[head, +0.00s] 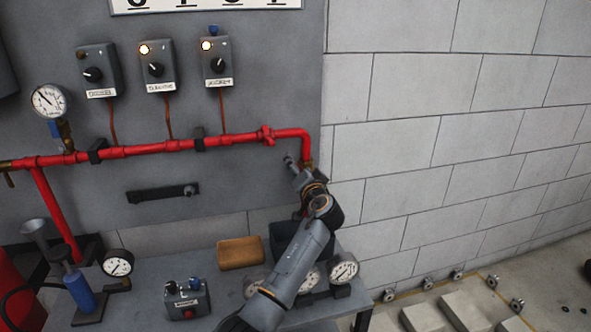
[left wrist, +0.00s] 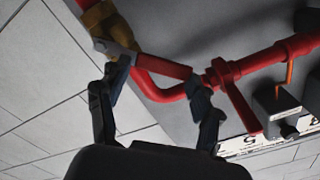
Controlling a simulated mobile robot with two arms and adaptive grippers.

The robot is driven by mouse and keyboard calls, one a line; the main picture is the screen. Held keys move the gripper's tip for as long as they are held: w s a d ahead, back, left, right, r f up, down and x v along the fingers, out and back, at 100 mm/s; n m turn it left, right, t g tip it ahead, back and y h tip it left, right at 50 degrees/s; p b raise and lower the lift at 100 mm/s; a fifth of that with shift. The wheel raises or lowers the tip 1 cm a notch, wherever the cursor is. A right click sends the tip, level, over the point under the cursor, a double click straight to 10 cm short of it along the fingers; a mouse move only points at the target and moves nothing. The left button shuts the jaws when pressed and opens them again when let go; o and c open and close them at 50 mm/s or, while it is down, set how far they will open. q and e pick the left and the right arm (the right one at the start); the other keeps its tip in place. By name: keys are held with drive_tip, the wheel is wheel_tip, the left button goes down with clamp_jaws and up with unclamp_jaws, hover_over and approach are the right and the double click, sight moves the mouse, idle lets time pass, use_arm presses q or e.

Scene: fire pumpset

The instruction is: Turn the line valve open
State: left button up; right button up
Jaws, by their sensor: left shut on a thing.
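The line valve (left wrist: 100,22) has a brass body on the red pipe near its bend. In the head view, its brass body (head: 308,165) shows just below the pipe's right end, partly behind my gripper. A lever with a red sleeve (left wrist: 163,65) extends from the valve in the left wrist view. My left gripper (head: 300,171) is at the valve, its arm reaching up from the bottom. In the left wrist view, my left gripper (left wrist: 160,74) has one finger near each end of the red sleeve and is shut on the lever. My right gripper is out of view.
The red pipe (head: 230,139) runs along the grey panel below several switch boxes. A workbench (head: 215,276) below holds a tan block (head: 240,253), gauges, and a small control box (head: 186,300). A block wall (head: 430,150) stands to the right.

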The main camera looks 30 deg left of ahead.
use_arm(q)
drive_tip(key=shift+w+d+r+m+p, duration=0.45)
drive_tip(key=shift+w+m, duration=0.25)
drive_tip(key=shift+m, duration=0.8)
drive_tip(key=shift+w+d+r+m+p, duration=0.3)
drive_tip(key=shift+w+d+r+m, duration=0.25)
drive_tip(key=shift+m, duration=0.95)
drive_tip(key=shift+w+d+r+m+p, duration=0.35)
drive_tip(key=shift+w+m, duration=0.45)
drive_tip(key=shift+m, duration=0.7)
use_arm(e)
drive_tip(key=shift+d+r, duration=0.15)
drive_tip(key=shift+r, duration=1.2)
use_arm(q)
drive_tip(key=shift+d+f, duration=0.1)
drive_tip(key=o, duration=1.7)
drive_tip(key=shift+f, duration=0.1)
drive_tip(key=shift+w+a+f, duration=0.2)
drive_tip(key=shift+f, duration=0.1)
drive_tip(key=v, duration=1.2)
